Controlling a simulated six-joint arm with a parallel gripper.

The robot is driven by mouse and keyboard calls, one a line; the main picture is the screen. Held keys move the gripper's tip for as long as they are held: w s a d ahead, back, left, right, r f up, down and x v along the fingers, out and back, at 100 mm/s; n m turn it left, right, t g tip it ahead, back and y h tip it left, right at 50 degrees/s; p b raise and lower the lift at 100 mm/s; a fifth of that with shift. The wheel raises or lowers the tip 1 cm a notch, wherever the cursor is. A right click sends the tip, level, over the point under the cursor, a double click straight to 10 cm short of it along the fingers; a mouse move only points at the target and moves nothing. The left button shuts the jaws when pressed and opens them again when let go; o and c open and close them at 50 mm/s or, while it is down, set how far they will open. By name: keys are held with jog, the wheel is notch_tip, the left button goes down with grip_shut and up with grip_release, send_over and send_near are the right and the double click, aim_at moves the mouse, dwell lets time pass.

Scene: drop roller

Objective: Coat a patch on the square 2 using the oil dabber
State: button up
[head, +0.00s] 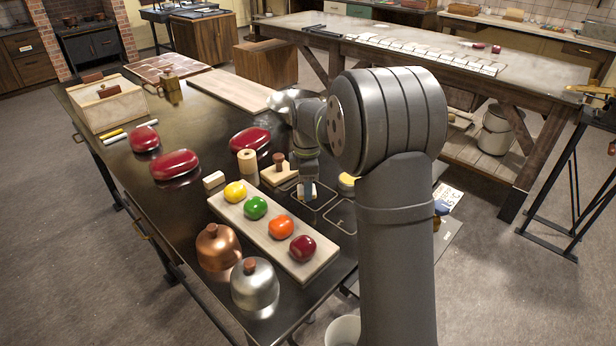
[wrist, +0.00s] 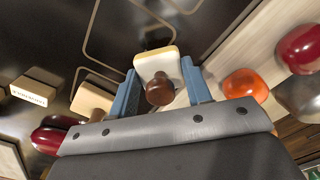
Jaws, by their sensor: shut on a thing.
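My gripper (head: 306,190) points down over the outlined squares on the dark table. In the wrist view its two blue fingers are shut on the dabber (wrist: 158,62), a pale block with a yellowish edge and a brown round knob. A small dark area lies beside the dabber's far edge; I cannot tell whether it is oil or shadow. I cannot tell whether the dabber touches the table. Thin square outlines (head: 340,216) mark the table around the gripper; no numbers are readable, and my arm hides part of this area.
A pale board (head: 265,233) with yellow, green, orange and dark red round pieces lies beside the squares. A copper pot (head: 217,247) and a steel pot (head: 254,284) stand in front. A wooden block with a knob (head: 280,170) and a wooden cylinder (head: 247,162) stand behind.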

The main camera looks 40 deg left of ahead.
aim_at(322, 184)
jog(key=shift+f, duration=1.6)
jog(key=shift+w+f, duration=0.25)
jog(key=shift+w+a+f, duration=0.1)
jog(key=shift+w+f, duration=0.05)
jog(key=shift+w, duration=4.7)
jog(key=shift+s+a, duration=0.1)
jog(key=shift+a, duration=0.7)
jog(key=shift+s+d, duration=0.15)
jog(key=shift+s, duration=4.9)
jog(key=shift+w+a, duration=0.1)
jog(key=shift+a, duration=0.65)
jog(key=shift+w, duration=4.9)
jog(key=shift+w+r, duration=0.15)
jog(key=shift+r, duration=0.1)
notch_tip(322, 184, up, 8)
jog(key=shift+f, duration=0.2)
